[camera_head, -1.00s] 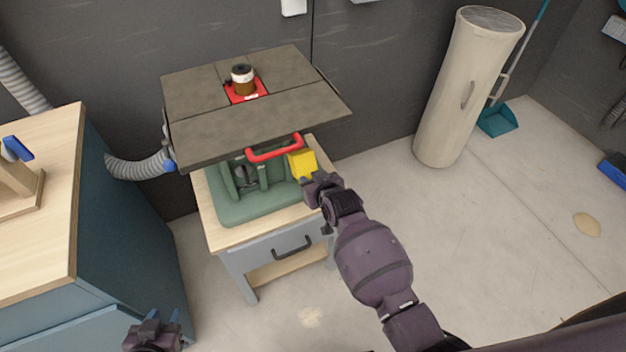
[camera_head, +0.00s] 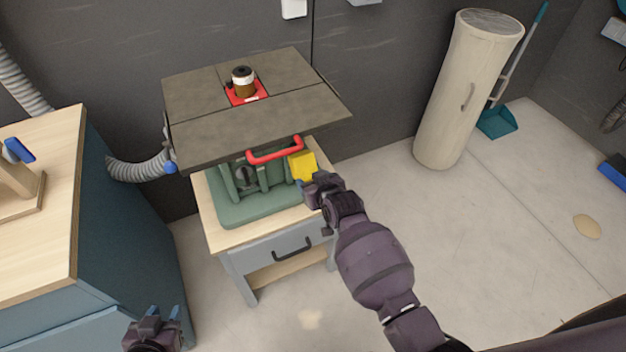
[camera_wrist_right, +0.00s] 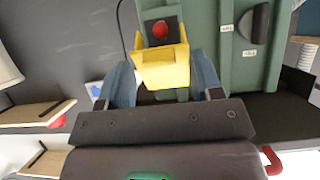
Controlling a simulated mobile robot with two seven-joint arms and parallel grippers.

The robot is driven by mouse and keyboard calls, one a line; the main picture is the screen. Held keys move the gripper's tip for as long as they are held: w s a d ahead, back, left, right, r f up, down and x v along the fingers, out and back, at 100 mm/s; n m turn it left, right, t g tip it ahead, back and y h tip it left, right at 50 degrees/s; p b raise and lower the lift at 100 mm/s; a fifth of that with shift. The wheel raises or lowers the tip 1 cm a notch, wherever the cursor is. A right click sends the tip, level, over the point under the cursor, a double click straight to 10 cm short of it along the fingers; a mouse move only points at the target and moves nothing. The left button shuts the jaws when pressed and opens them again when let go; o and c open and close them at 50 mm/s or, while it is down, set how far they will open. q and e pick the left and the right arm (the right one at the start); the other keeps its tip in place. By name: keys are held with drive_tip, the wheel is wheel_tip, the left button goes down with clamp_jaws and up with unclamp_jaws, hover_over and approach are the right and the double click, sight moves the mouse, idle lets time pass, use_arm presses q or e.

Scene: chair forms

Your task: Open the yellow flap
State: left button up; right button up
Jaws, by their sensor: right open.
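The yellow flap (camera_head: 302,166) is on the right side of the green machine body (camera_head: 255,207), under the table top. In the right wrist view the flap (camera_wrist_right: 163,68) lies between my two blue fingers, and a red button (camera_wrist_right: 160,29) shows beyond its edge. My right gripper (camera_head: 306,185) is open at the flap, with a finger on either side. I cannot tell whether the fingers touch it or how far the flap is swung. My left gripper (camera_head: 153,318) is open and empty at the bottom left, far from the machine.
The dark table top (camera_head: 255,120) with a red handle (camera_head: 275,151) overhangs the flap closely. A grey drawer (camera_head: 285,245) is below the machine. A wooden-topped cabinet (camera_head: 45,230) stands at left and a beige cylinder (camera_head: 465,95) at back right. The floor at right is mostly clear.

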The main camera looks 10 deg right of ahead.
drive_tip(key=p+v, duration=0.2)
drive_tip(key=v, duration=0.8)
drive_tip(key=shift+r, duration=0.15)
drive_tip(key=shift+s, duration=0.15)
